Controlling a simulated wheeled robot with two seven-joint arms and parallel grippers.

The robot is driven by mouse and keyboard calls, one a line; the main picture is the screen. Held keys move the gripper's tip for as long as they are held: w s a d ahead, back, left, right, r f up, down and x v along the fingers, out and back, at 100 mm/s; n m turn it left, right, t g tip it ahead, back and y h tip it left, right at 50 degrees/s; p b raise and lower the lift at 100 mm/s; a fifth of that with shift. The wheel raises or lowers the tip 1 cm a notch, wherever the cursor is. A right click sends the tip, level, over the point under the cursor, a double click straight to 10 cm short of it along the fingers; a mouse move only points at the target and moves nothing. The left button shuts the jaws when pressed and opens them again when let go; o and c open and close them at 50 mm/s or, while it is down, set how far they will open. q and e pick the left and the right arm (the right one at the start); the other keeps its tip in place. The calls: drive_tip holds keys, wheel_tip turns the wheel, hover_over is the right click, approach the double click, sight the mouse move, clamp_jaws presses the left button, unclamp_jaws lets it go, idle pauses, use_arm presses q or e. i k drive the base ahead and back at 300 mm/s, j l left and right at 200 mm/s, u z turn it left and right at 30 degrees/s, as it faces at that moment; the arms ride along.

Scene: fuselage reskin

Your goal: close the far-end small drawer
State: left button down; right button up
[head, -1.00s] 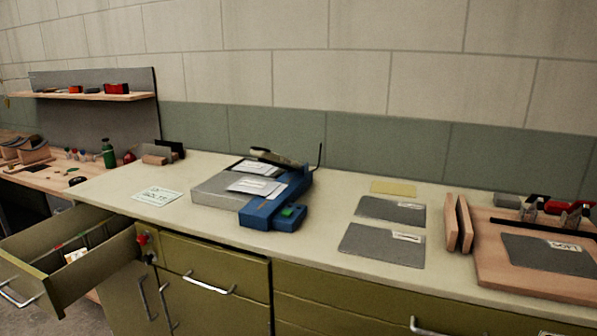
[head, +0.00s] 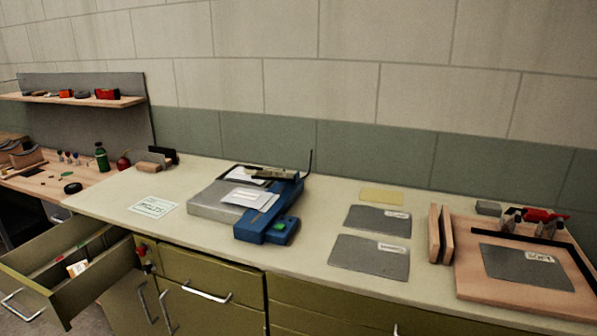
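The small drawer (head: 103,291) at the far left end of the olive cabinet is pulled well open. Its silver handle (head: 22,306) is on its front, at the left edge of the view. Inside, a white and orange labelled item (head: 77,268) and dividers show. Neither of my grippers is in the head view, so nothing touches the drawer here.
The pale countertop (head: 316,218) carries a blue and grey machine (head: 262,222), grey sheets (head: 368,256) and a wooden board (head: 470,278). A red knob (head: 141,249) sits beside the drawer opening. A wooden workbench (head: 50,182) stands at the back left.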

sight(35, 274)
drive_tip(key=u, duration=1.65)
